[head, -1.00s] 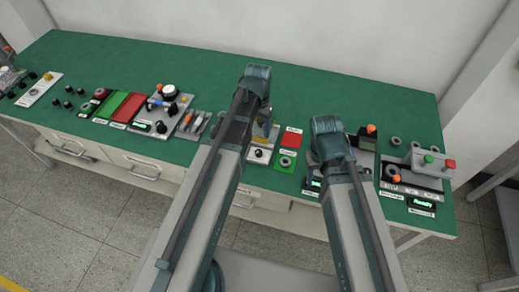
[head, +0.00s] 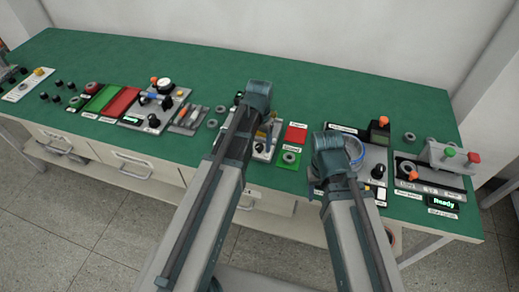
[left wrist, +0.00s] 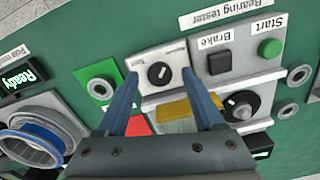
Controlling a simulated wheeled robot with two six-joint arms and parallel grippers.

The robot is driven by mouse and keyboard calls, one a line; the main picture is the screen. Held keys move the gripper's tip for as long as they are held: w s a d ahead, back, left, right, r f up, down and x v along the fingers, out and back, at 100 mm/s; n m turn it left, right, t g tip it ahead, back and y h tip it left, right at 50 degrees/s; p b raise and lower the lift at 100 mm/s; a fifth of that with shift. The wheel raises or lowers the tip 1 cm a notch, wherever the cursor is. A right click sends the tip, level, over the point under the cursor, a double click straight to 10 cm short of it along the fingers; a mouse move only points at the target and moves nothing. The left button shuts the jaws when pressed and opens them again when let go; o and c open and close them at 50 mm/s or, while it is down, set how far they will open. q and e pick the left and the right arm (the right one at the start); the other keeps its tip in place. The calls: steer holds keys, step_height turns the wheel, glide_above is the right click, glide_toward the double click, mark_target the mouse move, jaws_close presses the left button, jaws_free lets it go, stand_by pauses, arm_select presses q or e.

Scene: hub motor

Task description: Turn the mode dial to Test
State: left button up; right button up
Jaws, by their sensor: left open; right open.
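The mode dial appears to be the small round black dial with a pale pointer (left wrist: 159,73), on a white plate with small labels too blurred to read. In the head view this dial (head: 258,147) sits just right of my left forearm. My left gripper (left wrist: 160,88) is open and empty above the plate, its two blue-grey fingers either side of the dial in the left wrist view. I cannot tell whether they touch it. My left fingers are hidden behind the arm in the head view. My right arm's wrist is over the right half of the bench; its fingers are hidden.
The bearing tester (left wrist: 228,62) with a black knob, Brake switch and green Start button adjoins the dial plate. A yellow block (left wrist: 187,109) lies close to the fingers. A blue-ringed motor part (head: 355,156) stands near my right wrist. Red (head: 296,134) and green (head: 290,157) pads lie between.

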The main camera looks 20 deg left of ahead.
arm_select(q)
steer(key=shift+f, duration=0.2)
jaws_close()
stand_by(0.3)
steer(key=n, duration=1.2)
steer(key=shift+n, duration=2.1)
